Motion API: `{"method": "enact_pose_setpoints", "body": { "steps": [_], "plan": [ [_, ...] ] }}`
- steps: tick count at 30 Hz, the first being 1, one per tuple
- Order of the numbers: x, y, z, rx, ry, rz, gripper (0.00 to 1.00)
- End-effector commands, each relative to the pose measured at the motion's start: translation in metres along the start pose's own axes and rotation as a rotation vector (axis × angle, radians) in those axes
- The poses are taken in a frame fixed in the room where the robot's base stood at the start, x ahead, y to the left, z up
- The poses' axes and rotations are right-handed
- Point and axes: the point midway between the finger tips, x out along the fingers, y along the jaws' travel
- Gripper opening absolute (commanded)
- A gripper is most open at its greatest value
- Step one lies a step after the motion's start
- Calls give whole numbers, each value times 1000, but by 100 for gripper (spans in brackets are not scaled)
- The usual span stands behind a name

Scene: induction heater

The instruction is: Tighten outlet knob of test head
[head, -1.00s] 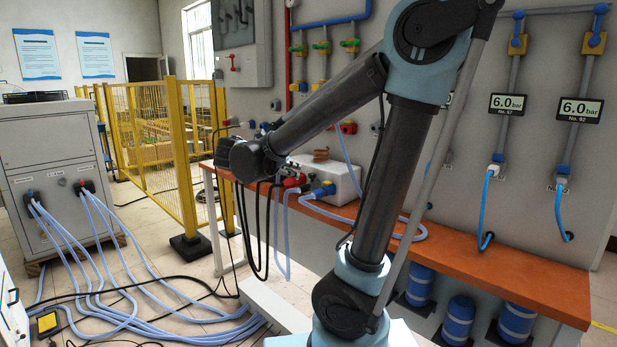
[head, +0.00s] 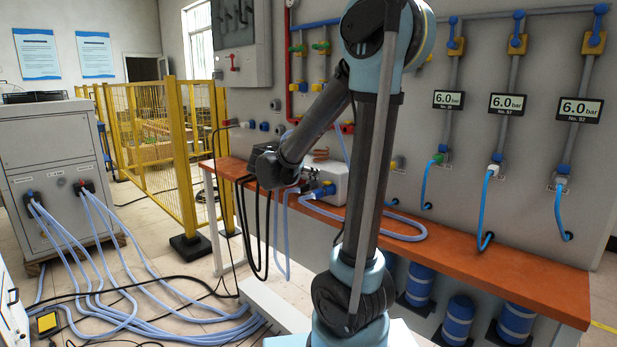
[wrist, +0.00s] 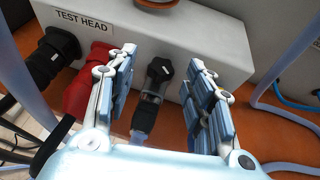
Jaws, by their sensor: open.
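The pale test head box (wrist: 205,45) fills the top of the wrist view, with its "TEST HEAD" label at the left. It stands on the orange bench in the head view (head: 338,177). A black knob (wrist: 160,69) sits on a metal fitting at the box's front, with a bluish hose end (wrist: 143,120) below it. My gripper (wrist: 162,60) is open, one finger on each side of the knob, with visible gaps. No label shows whether this is the outlet knob.
A red plug (wrist: 88,85) sits close beside the left finger, and a black plug (wrist: 52,62) is farther left. A pale hose (wrist: 290,70) runs at the right. The orange bench (head: 480,265) is mostly clear to the right.

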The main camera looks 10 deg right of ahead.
Motion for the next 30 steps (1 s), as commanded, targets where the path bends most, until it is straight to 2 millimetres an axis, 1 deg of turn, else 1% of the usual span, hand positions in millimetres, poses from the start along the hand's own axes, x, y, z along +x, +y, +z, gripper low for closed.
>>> {"method": "enact_pose_setpoints", "body": {
  "steps": [3, 6, 15, 17, 18, 21, 23, 24, 30],
  "plan": [
    [8, 0, 0, 0, 0, 0, 48],
    [12, -1, 0, 0, 0, -1, 48],
    [13, -1, 0, 0, 0, 0, 48],
    [13, -1, 0, 0, 0, 0, 34],
    [12, -1, 0, 0, 0, 0, 25],
    [12, 0, 0, 0, 0, 0, 4],
    [12, 0, 0, 0, 0, 1, 4],
    [16, -5, 2, 1, 0, -1, 4],
    [14, -1, 1, 2, 0, -3, 4]
  ]
}}
